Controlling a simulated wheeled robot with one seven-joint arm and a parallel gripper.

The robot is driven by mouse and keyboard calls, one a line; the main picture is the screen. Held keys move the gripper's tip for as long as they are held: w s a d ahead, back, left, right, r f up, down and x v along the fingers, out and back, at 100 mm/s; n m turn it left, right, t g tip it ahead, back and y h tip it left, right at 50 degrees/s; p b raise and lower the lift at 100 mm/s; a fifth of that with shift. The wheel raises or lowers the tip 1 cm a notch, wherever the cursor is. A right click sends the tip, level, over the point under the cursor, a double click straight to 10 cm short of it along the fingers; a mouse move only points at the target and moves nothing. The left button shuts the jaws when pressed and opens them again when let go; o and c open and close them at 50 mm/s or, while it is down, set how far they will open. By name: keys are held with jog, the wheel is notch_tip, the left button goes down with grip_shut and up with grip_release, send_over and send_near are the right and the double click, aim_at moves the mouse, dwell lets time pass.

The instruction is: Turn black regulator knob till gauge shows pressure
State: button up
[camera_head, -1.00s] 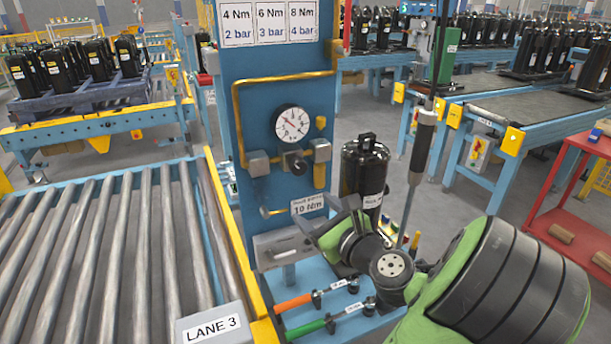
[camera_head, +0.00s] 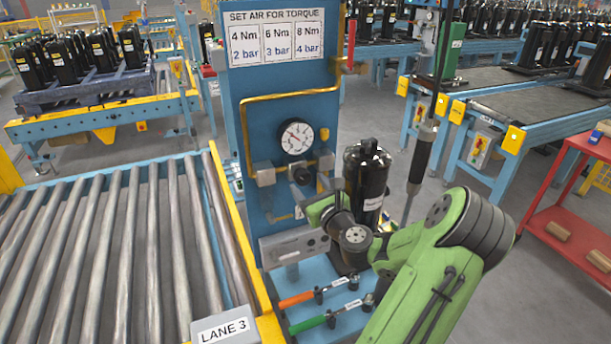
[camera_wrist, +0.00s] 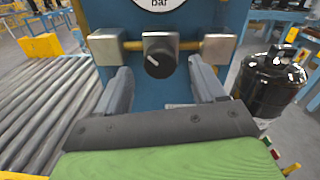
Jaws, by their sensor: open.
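The black regulator knob (camera_head: 301,175) sits on the blue panel (camera_head: 272,103) below the round white gauge (camera_head: 296,137). In the wrist view the knob (camera_wrist: 158,58) has a white mark and shows ahead of and between my fingers. My gripper (camera_wrist: 161,82) is open and empty, with one finger on each side and a gap to the knob. The gauge has a red needle, but its reading is too small to tell. In the wrist view only the gauge's lower edge (camera_wrist: 160,4) shows, with "bar" on it.
A torque sign (camera_head: 276,40) tops the panel. Metal blocks (camera_wrist: 105,46) and (camera_wrist: 217,48) flank the knob on a brass pipe. A black compressor (camera_head: 367,180) stands close on the right. A roller conveyor (camera_head: 110,250) lies left. Orange and green tools (camera_head: 310,322) lie below.

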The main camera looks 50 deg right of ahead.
aim_at(305, 179)
jog(key=shift+x, duration=1.55)
jog(key=shift+c, duration=0.5)
jog(key=c, duration=1)
jog(key=shift+o, duration=0.2)
